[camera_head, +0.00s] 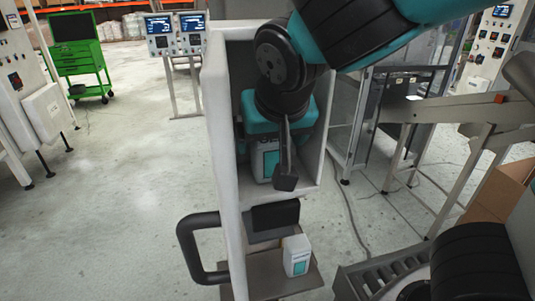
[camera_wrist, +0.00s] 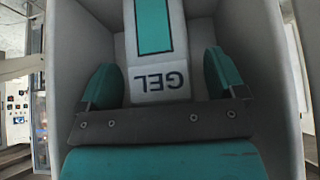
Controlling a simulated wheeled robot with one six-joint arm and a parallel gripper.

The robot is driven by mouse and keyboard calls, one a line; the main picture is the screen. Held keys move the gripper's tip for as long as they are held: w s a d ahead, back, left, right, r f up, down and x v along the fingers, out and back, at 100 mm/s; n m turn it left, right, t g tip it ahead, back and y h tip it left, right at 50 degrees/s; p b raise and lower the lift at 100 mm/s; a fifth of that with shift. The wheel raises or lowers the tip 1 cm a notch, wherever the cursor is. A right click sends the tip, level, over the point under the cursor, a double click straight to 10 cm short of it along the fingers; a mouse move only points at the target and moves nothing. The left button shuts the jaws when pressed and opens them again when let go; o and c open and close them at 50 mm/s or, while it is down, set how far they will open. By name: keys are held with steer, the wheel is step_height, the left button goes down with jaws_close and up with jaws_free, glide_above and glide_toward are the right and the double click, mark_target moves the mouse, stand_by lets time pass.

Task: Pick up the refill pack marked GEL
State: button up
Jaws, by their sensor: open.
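The refill pack marked GEL (camera_wrist: 160,80) is white with a teal panel, and its lettering appears upside down in the wrist view. It stands inside the upright bay of a pale cabinet. In the head view the white and teal pack (camera_head: 265,161) shows partly behind my arm. My gripper (camera_wrist: 160,66) is open, with one teal finger on each side of the pack. Gaps show between the fingers and the pack, so it is not gripped.
The cabinet's side walls (camera_head: 219,130) enclose my gripper closely. A second white and teal pack (camera_head: 296,255) stands on the lower tray (camera_head: 265,285). A dark handle (camera_head: 188,250) sticks out left. A roller conveyor (camera_head: 385,275) lies at lower right.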

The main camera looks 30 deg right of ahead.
steer(key=shift+w+f, duration=0.25)
steer(key=shift+f, duration=0.25)
steer(key=shift+r, duration=0.15)
steer(key=c, duration=1.2)
steer(key=shift+r, duration=0.25)
